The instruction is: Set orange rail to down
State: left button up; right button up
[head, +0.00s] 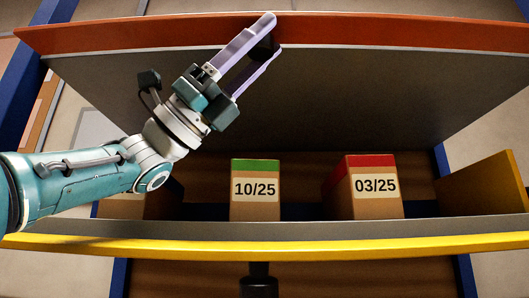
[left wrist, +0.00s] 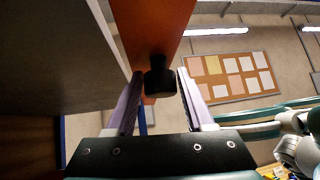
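The orange rail (head: 120,33) runs along the front edge of the upper grey shelf, at the top of the head view. It also shows in the left wrist view (left wrist: 150,30) as an orange band with a black knob (left wrist: 160,82) on it. My left gripper (head: 271,36) is raised to the rail, its two pale purple fingers apart. In the left wrist view the fingers (left wrist: 160,76) stand on either side of the black knob, with a narrow gap visible beside it. Whether either finger touches the knob is unclear. My right gripper is not in view.
A yellow rail (head: 150,246) fronts the lower shelf. On that shelf stand a green-topped box marked 10/25 (head: 255,205) and a red-topped box marked 03/25 (head: 375,205). A dark post (head: 258,285) shows below the yellow rail. A pinboard (left wrist: 230,77) hangs on the far wall.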

pick_arm(q)
jog(key=shift+o, duration=1.4)
jog(key=shift+f, duration=0.1)
jog(key=shift+n, duration=0.3)
